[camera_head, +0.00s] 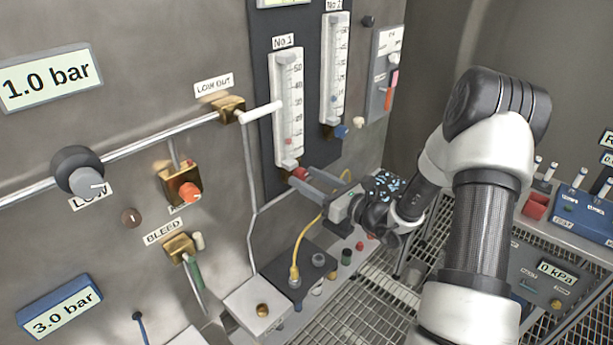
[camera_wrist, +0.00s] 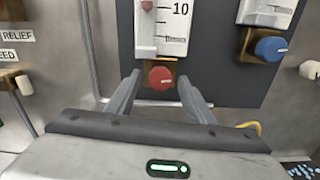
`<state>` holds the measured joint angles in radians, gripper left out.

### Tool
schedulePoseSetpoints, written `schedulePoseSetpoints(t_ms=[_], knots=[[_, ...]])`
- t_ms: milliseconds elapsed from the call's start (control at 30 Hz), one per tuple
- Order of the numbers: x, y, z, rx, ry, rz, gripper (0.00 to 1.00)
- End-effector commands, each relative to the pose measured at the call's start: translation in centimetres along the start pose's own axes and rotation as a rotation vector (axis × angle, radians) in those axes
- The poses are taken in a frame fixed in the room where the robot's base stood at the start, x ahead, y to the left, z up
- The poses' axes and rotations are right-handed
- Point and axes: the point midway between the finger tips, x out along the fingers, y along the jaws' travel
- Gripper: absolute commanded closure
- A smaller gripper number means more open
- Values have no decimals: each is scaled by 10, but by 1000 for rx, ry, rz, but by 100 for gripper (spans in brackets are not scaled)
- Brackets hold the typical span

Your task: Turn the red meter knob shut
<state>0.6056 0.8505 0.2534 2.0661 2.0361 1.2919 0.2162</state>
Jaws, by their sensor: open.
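The red meter knob (camera_wrist: 161,78) sits at the foot of the No.1 flow meter (camera_wrist: 163,30) in the wrist view. In the head view the knob (camera_head: 299,173) shows small below the No.1 meter (camera_head: 288,108), partly hidden by my gripper. My gripper (camera_wrist: 158,88) is open, with one finger on each side of the knob. Gaps show between the fingers and the knob, so I see no grip on it. In the head view my gripper (camera_head: 313,184) reaches left toward the panel.
A blue knob (camera_wrist: 270,48) is on the neighbouring meter to the right. A yellow cable (camera_head: 298,248) runs below my gripper. A white-handled valve (camera_head: 262,112) juts out left of the No.1 meter. A bench with small fittings lies beneath.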

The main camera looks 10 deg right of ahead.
Motion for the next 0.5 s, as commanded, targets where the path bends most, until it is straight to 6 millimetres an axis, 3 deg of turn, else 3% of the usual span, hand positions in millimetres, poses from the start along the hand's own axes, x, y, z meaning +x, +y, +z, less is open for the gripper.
schedulePoseSetpoints(t_ms=[400,500], knots=[[9,0,0,0,0,0,52],[9,0,0,0,0,0,69]])
